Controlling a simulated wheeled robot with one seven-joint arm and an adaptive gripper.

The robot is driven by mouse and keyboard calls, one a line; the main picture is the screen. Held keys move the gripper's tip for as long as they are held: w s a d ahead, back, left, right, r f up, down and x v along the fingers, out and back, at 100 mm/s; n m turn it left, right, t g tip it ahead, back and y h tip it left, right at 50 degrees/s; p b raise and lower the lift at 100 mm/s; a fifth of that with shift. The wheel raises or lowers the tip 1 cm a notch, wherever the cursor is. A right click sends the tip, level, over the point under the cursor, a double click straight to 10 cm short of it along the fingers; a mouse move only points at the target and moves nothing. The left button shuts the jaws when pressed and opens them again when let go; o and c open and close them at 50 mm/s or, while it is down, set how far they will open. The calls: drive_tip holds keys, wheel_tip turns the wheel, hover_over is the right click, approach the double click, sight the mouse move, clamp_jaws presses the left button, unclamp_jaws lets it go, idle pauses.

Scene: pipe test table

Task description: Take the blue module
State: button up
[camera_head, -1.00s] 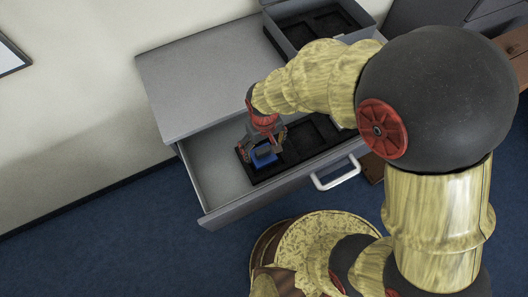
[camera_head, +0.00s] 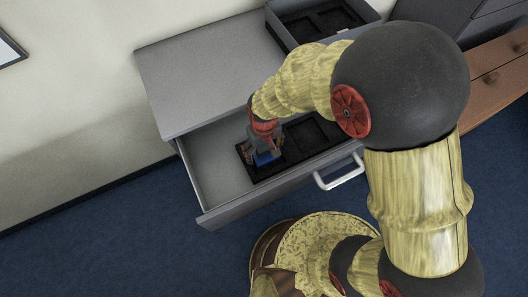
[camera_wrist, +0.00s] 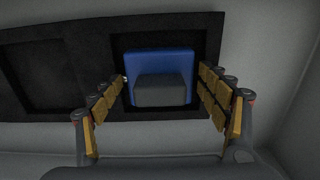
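The blue module (camera_wrist: 160,63) sits in a compartment of the black tray (camera_wrist: 95,62), with a dark grey block on its near face. The tray lies in the open drawer. In the head view the blue module (camera_head: 266,158) shows only in part under my gripper (camera_head: 263,155). In the wrist view my gripper (camera_wrist: 162,92) is open, with one finger on each side of the module. A gap shows at the right finger. The left fingertip is close to the module's left edge, and I cannot tell whether it touches.
The drawer (camera_head: 208,185) is pulled out of a grey cabinet (camera_head: 205,75), its handle (camera_head: 340,172) at the front. A grey box (camera_head: 318,22) with a black insert stands on the cabinet. Another tray compartment (camera_wrist: 40,75) looks empty.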

drive_tip(key=c, duration=1)
drive_tip(key=shift+c, duration=0.4)
